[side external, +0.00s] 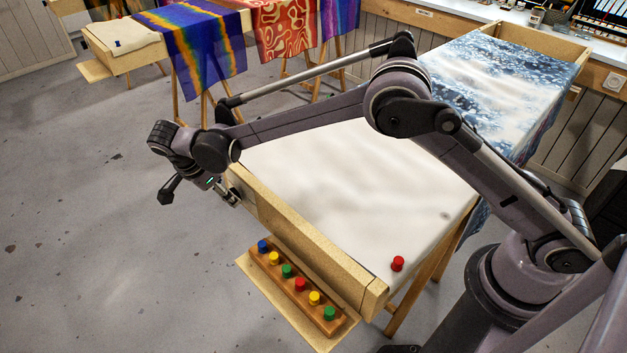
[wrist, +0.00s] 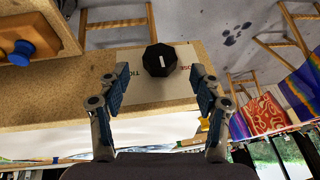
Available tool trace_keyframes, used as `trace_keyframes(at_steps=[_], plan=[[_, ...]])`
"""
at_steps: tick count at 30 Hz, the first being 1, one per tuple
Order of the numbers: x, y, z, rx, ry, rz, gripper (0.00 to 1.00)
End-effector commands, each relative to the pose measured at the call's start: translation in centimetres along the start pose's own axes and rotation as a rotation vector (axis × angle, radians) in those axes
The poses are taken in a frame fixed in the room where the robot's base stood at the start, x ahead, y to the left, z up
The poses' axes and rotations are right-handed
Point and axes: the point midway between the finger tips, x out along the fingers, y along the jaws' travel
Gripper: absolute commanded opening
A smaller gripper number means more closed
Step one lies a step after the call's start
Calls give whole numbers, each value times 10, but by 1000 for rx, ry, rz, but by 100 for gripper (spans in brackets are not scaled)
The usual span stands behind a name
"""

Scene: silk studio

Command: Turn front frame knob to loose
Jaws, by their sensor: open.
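The front frame knob (wrist: 159,60) is a black, many-sided knob on a pale label plate (wrist: 140,88) in the wrist view. A short white mark on its face runs nearly straight up and down in the picture. The lettering left of it is partly covered and seems to begin "TI"; the word at right ends in "OSE". My gripper (wrist: 161,80) is open, with one finger to each side of the knob; I cannot tell whether either touches it. In the side view my gripper (side external: 229,197) is at the far end of the wooden front rail (side external: 300,244), and the knob is hidden.
Dyed silks hang behind.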

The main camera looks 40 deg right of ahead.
Motion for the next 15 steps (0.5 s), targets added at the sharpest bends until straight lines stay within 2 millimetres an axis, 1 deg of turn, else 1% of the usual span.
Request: trace_keyframes(at_steps=[1,6,10,15], plan=[[9,0,0,2,0,0,65],[29,0,0,0,0,-1,65],[36,0,0,0,0,-1,65],[39,0,0,-1,0,-1,65]])
